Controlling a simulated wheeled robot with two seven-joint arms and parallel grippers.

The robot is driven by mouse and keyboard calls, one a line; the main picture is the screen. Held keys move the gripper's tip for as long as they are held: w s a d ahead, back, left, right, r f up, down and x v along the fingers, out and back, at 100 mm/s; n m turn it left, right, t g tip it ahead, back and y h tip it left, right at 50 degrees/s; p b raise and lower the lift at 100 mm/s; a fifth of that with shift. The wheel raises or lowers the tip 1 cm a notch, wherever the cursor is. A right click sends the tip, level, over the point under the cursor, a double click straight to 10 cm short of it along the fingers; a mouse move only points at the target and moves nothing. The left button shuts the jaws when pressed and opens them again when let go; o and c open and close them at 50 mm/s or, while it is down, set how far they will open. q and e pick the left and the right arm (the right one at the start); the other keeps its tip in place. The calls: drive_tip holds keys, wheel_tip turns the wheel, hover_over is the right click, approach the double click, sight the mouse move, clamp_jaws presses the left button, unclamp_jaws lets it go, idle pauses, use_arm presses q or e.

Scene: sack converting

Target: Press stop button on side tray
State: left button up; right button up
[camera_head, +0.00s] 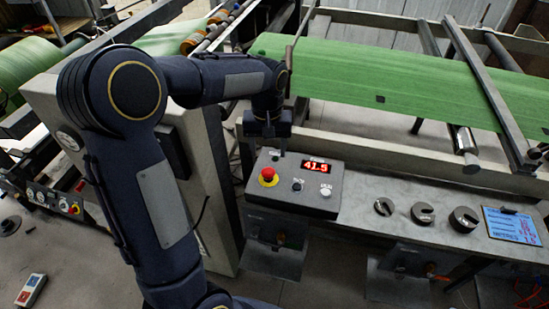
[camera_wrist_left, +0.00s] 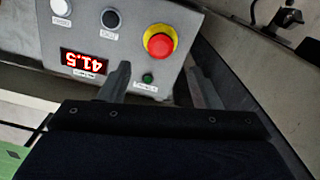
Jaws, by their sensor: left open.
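A grey control box (camera_head: 305,188) sits on the metal side tray (camera_head: 358,225). It carries a red mushroom button (camera_head: 267,173) on a yellow collar, a black button (camera_head: 297,185), a white button (camera_head: 326,191) and a red display (camera_head: 316,167) reading 41.5. The small labels are too blurred to read. My left gripper (camera_head: 282,148) is open and empty, pointing down over the box's back edge, behind the red button. My right gripper is not in view.
Several dark round parts (camera_head: 423,214) and a blue-framed sheet (camera_head: 512,225) lie right of the box on the tray. A wide green web (camera_head: 390,75) runs over rollers behind. A grey machine cabinet (camera_head: 222,195) stands close on the left.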

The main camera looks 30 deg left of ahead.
sight(268, 171)
use_arm(q)
wheel_tip(268, 171, down, 7)
drive_tip(key=shift+s+f, duration=0.15)
idle(0.4)
